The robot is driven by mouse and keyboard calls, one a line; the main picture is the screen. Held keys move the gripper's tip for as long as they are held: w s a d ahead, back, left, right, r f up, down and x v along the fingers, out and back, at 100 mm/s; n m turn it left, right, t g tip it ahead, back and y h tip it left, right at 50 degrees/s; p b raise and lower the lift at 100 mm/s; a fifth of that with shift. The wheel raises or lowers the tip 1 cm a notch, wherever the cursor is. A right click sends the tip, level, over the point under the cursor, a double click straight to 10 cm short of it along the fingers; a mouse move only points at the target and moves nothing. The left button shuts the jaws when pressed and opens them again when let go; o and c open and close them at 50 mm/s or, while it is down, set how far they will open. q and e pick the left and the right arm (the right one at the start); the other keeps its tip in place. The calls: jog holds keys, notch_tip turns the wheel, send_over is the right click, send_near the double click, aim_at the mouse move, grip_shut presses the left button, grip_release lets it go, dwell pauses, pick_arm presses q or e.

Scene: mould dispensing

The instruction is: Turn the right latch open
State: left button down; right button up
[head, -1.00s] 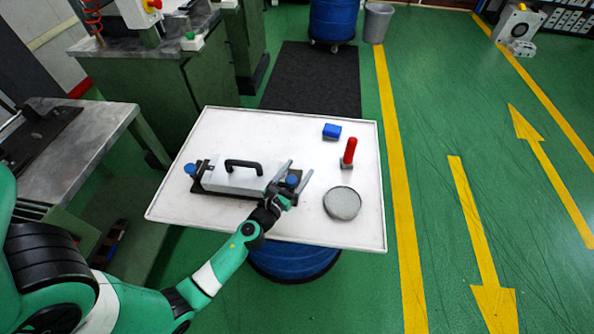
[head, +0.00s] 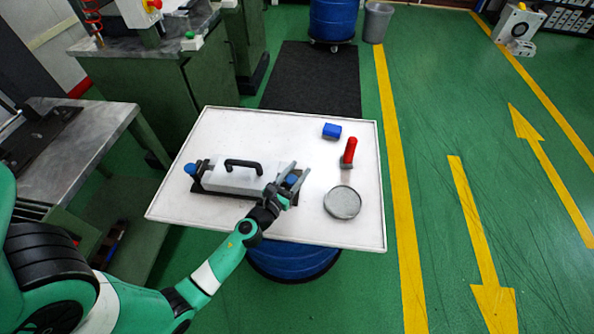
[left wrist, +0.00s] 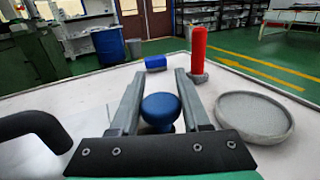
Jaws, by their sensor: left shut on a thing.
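The mould (head: 228,180) is a pale block with a black arched handle (head: 243,162), lying on a dark base on the white table. The right latch has a blue knob (head: 291,181) at the mould's right end. The blue knob of the left latch (head: 190,169) is at the other end. My left gripper (head: 296,171) is at the right latch, its fingers shut on the knob. In the left wrist view the knob (left wrist: 160,108) sits between the two grey fingers, and the mould's handle (left wrist: 35,128) is at left. My right gripper is out of view.
A round grey dish (head: 342,202) is close to the right of my left gripper. A red-handled tool (head: 349,152) stands behind the dish, and a blue block (head: 331,131) lies further back. The white tabletop (head: 240,123) behind the mould is clear.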

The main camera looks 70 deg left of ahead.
pick_arm(q)
jog(key=shift+h, duration=0.3)
jog(key=m+h, duration=0.1)
jog(key=m+t+h, duration=0.2)
jog(key=h, duration=0.1)
jog(key=shift+w+d, duration=0.15)
jog(key=shift+d, duration=0.1)
jog(key=m+h, duration=0.1)
jog(key=h, duration=0.1)
jog(key=m+t+h, duration=0.1)
jog(key=m+h, duration=0.1)
jog(key=shift+d+f, duration=0.1)
jog(key=shift+d, duration=0.25)
jog(key=m+h+b, duration=0.1)
jog(key=h, duration=0.1)
jog(key=d+m+h+b, duration=0.1)
jog(key=m+h+b, duration=0.1)
jog(key=h, duration=0.1)
jog(key=shift+f+b, duration=0.15)
jog(key=shift+b, duration=0.15)
jog(key=m+h+b, duration=0.1)
jog(key=m+g+h+b, duration=0.1)
jog(key=shift+d+h, duration=0.25)
jog(key=shift+h, duration=0.05)
jog(key=shift+d+r+m+g+h+b, duration=0.1)
jog(key=shift+r+m+g+h+b, duration=0.15)
jog(key=shift+h, duration=0.35)
